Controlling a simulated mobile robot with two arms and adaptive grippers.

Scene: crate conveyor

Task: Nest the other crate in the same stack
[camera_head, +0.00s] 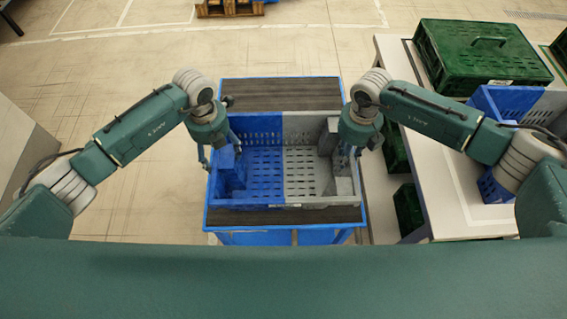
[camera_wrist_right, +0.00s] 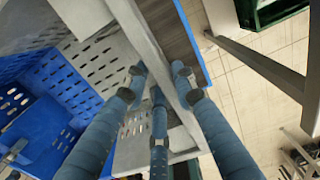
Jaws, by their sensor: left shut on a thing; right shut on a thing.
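A half blue, half grey crate (camera_head: 264,164) with slotted walls and floor sits upright on a dark belt with a blue frame; its inside looks empty. My left gripper (camera_head: 221,152) is shut on its left, blue wall. My right gripper (camera_head: 350,150) is shut on its right, grey wall. In the right wrist view, the fingers of my right gripper (camera_wrist_right: 160,88) straddle the grey rim of the crate (camera_wrist_right: 105,58). Another blue and grey crate (camera_head: 503,101) is on the table at the right, partly hidden by my right arm. I cannot tell whether crates are nested.
The blue-framed conveyor (camera_head: 282,84) has bare belt behind the crate. A pale table (camera_head: 455,205) stands close on the right, with a lidded green crate (camera_head: 480,60) on it and green crates (camera_head: 408,208) below. A wooden pallet (camera_head: 230,8) lies far back. Floor left is clear.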

